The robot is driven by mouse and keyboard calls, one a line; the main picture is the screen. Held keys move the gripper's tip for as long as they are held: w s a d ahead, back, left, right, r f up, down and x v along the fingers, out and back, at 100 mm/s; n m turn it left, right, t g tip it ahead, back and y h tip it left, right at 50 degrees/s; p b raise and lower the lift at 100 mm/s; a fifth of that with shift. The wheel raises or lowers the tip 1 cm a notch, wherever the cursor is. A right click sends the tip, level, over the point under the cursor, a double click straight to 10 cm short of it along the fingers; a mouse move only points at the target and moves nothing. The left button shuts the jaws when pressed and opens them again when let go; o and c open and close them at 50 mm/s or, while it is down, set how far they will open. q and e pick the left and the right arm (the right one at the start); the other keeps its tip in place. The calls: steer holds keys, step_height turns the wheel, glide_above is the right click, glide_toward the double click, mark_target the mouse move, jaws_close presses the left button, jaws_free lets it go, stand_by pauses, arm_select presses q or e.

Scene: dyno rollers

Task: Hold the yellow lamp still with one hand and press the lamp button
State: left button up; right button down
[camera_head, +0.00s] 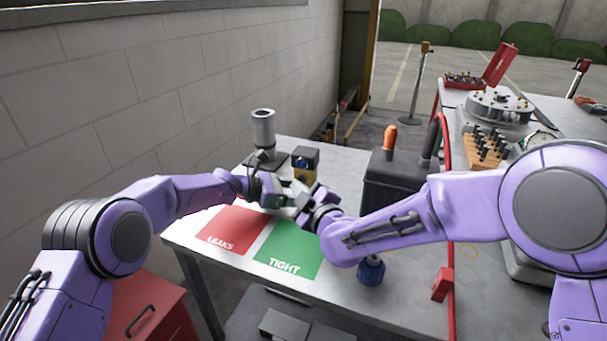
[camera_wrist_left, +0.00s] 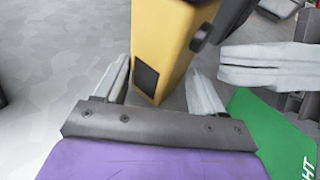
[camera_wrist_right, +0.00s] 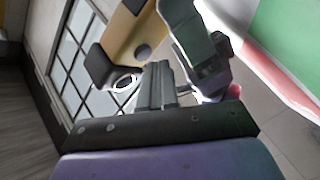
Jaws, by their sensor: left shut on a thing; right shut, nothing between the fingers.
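The yellow lamp (camera_head: 304,175) stands on the table, its dark head on top. Its yellow body shows close up in the left wrist view (camera_wrist_left: 166,45) and the right wrist view (camera_wrist_right: 128,35). My left gripper (camera_wrist_left: 160,88) has its fingers on either side of the lamp's lower body and is shut on it. A dark round knob (camera_wrist_left: 201,38), seemingly the button, sticks out from the lamp's side; a grey round spot (camera_wrist_right: 143,52) shows on the yellow in the right wrist view. My right gripper (camera_wrist_right: 163,85) is shut and empty, its tips close to the lamp; contact cannot be told.
The red LEAKS square (camera_head: 232,229) and green TIGHT square (camera_head: 290,248) lie in front. A grey cylinder on a stand (camera_head: 263,130) is behind left. A dark box (camera_head: 392,185) with an orange-topped part stands right, near my right arm. A blue object (camera_head: 371,271) sits near the front edge.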

stand_by(0.4)
steer(key=shift+w+d, duration=0.15)
steer(key=shift+w, duration=0.25)
stand_by(0.4)
steer(key=shift+s, duration=0.45)
steer(key=shift+s+a, duration=0.4)
steer(key=shift+s, duration=0.55)
steer(key=shift+s+a, duration=0.35)
steer(key=shift+s, duration=0.6)
steer(key=shift+s+a, duration=0.4)
steer(key=shift+s, duration=0.55)
arm_select(q)
steer(key=o, duration=0.9)
steer(key=shift+c, duration=0.2)
